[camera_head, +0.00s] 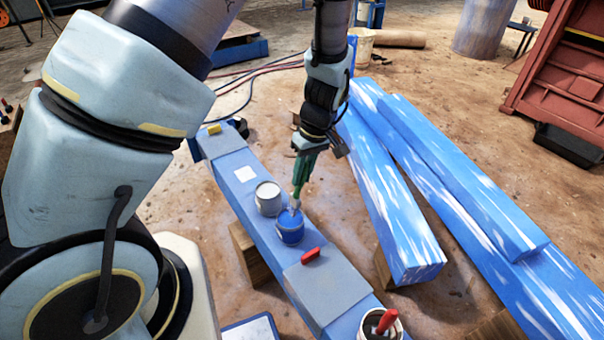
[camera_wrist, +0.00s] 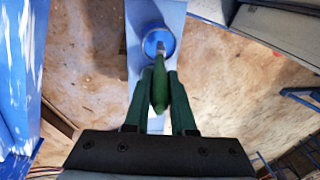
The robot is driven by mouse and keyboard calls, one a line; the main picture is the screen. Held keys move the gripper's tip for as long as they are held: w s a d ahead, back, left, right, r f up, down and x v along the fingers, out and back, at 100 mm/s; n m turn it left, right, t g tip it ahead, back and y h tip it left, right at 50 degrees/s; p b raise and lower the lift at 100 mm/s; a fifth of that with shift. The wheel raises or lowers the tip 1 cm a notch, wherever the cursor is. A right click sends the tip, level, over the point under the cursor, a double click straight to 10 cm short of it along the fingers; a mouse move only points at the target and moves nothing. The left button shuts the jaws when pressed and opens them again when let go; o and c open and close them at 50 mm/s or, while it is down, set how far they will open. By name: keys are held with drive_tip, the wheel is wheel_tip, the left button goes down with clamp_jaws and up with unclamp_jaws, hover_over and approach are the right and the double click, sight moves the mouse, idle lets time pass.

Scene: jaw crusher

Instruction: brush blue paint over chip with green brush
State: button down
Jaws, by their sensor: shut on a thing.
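My gripper (camera_head: 303,168) is shut on the green brush (camera_head: 297,199), which points down with its tip in the mouth of the blue paint can (camera_head: 290,235). In the wrist view, the green handle of the brush (camera_wrist: 160,90) lies between the fingers of my gripper (camera_wrist: 162,75), and the brush head reaches over the blue paint can (camera_wrist: 150,42). The bristle ends are hard to make out. A white square patch (camera_head: 245,174), which looks like the chip, is on the blue beam (camera_head: 225,147), left of and beyond the cans.
A can of white paint (camera_head: 268,203) stands just beyond the blue can. A can with a red-handled brush (camera_head: 380,328) stands nearer. Large blue-and-white beams (camera_head: 400,215) lie to the right.

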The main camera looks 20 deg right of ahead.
drive_tip(key=shift+r, duration=0.1)
drive_tip(key=p+v, duration=0.3)
drive_tip(key=a+p+v, duration=0.1)
drive_tip(key=v, duration=0.1)
drive_tip(key=shift+w, duration=0.15)
idle(0.4)
